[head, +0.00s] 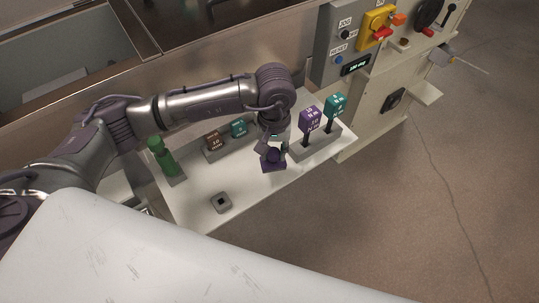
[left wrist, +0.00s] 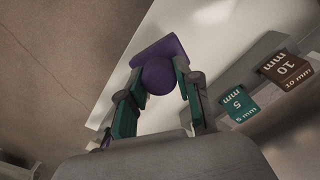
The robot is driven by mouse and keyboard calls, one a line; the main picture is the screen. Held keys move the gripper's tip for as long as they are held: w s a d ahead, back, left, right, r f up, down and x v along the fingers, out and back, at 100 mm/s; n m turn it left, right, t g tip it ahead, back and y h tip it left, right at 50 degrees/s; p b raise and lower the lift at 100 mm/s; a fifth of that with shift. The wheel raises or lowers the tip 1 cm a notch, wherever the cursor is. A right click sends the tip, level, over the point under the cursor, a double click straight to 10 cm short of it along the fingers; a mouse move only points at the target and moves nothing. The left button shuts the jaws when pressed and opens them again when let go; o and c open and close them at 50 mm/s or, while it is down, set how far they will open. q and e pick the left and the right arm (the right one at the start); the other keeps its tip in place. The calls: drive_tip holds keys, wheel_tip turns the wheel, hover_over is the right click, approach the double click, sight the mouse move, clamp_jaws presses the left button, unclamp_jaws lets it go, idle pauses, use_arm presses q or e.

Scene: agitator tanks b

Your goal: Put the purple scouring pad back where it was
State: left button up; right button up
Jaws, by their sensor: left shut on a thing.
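The purple scouring pad (head: 273,165) is in my left gripper (head: 274,151), over the front part of the white shelf. In the left wrist view the pad (left wrist: 161,48) shows a flat purple plate with a rounded knob. The two fingers of the left gripper (left wrist: 158,79) are shut on the knob from both sides. The pad is close to the shelf surface, but I cannot tell whether it touches. My right gripper is not in view.
On the white shelf (head: 250,188) stand a green handled tool (head: 158,153), a small grey block with a square hole (head: 221,202), brown (head: 214,140) and teal (head: 238,128) labelled blocks, and upright purple (head: 310,119) and teal (head: 335,105) tags. A grey control box (head: 341,45) stands behind.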

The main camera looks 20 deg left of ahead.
sight(270, 160)
use_arm(q)
drive_tip(key=shift+w+a+f, duration=0.2)
drive_tip(key=shift+a+f, duration=0.2)
drive_tip(key=shift+a, duration=0.15)
wheel_tip(270, 160, down, 4)
drive_tip(key=shift+r+p, duration=0.1)
drive_tip(key=shift+p, duration=0.5)
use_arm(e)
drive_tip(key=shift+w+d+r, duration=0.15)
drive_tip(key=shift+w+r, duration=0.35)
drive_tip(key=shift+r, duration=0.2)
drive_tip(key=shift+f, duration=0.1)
use_arm(q)
drive_tip(key=shift+f+b, duration=0.25)
drive_tip(key=shift+b, duration=0.05)
drive_tip(key=o, duration=1)
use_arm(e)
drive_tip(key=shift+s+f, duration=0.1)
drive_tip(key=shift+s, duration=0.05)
use_arm(q)
drive_tip(key=shift+r, duration=0.1)
